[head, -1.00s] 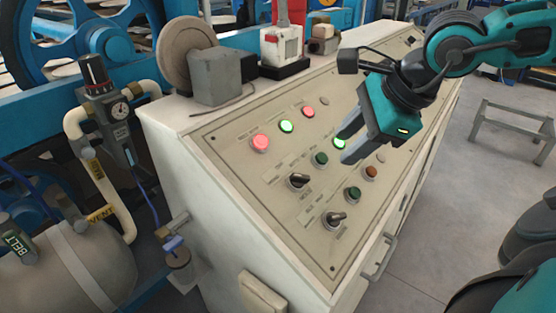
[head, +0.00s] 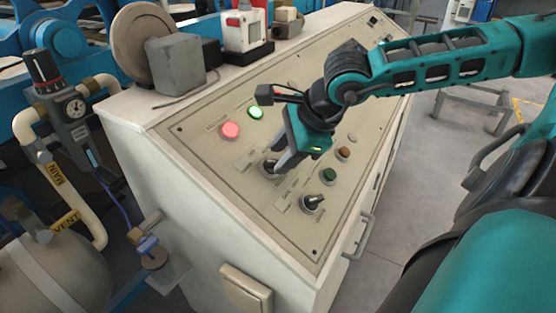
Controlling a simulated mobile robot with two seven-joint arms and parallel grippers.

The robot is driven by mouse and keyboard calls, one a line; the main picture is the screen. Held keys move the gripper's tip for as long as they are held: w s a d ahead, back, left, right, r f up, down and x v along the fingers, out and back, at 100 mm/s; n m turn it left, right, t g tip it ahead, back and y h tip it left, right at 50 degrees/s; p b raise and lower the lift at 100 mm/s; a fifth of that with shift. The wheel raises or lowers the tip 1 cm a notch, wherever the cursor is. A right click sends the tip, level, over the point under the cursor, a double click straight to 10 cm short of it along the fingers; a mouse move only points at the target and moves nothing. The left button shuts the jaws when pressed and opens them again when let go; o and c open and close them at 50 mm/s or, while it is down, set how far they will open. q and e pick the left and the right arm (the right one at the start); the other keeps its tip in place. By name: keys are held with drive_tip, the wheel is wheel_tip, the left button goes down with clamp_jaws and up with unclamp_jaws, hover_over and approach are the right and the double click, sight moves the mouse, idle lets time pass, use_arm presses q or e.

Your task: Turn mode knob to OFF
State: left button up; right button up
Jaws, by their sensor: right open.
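Two black selector knobs sit on the sloped beige control panel (head: 222,160). The upper knob (head: 268,166) is partly hidden by my right gripper; the lower knob (head: 313,202) is in plain view. The labels are too small to read, so I cannot tell which one is the mode knob. My right gripper (head: 281,164) is open, its grey fingers angled down at the upper knob. I cannot tell whether they touch it. My left gripper is out of view.
A red lamp (head: 229,130) and a green lamp (head: 255,112) glow on the panel. Green (head: 328,175) and brown (head: 343,153) buttons lie close by the knobs. A grey box (head: 177,65) and a disc (head: 143,42) stand on the cabinet top.

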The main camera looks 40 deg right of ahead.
sight(274, 164)
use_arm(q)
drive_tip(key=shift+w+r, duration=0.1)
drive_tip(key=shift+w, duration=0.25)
use_arm(e)
drive_tip(key=shift+x, duration=1.15)
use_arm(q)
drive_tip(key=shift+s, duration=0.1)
use_arm(e)
drive_tip(key=shift+c, duration=0.2)
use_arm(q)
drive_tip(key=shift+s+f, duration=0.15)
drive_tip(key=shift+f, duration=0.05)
use_arm(e)
drive_tip(key=c, duration=0.7)
